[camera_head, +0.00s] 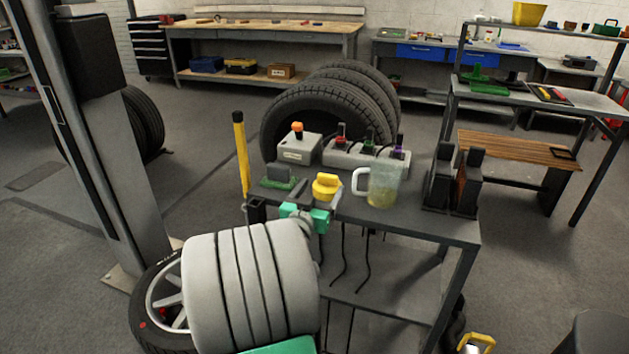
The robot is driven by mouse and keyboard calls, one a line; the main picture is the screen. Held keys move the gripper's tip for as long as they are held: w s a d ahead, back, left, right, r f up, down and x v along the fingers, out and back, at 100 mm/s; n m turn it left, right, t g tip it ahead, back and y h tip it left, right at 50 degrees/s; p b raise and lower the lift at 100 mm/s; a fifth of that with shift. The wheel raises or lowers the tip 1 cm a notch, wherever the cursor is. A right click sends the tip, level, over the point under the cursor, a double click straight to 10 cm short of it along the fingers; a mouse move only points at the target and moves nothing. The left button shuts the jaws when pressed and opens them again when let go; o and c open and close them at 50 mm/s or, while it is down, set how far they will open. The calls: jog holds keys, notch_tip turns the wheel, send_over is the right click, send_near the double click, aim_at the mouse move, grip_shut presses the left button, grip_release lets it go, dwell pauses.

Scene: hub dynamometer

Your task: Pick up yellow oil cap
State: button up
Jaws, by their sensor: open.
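The yellow oil cap (326,184) is near the front edge of the dark workbench (440,230), left of a clear jug holding yellowish liquid (384,187). My arm reaches up from the bottom of the view. My gripper (318,204), with green parts, is at the bench's front edge, just below and in front of the cap in the picture. It is open. The arm and the gripper body hide part of the fingers and the bench edge. I cannot tell whether the fingers touch the cap or stand around it.
A yellow post (241,155) rises at the bench's left. Tyres (290,115) stand behind.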

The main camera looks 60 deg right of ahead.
aim_at(327, 178)
jog(key=d, duration=0.2)
jog(key=w+d, duration=0.1)
jog(key=d, duration=0.4)
jog(key=shift+w+f+p, duration=0.15)
jog(key=shift+w+p, duration=0.1)
jog(key=shift+p, duration=0.1)
jog(key=c, duration=1.3)
jog(key=shift+c, duration=0.9)
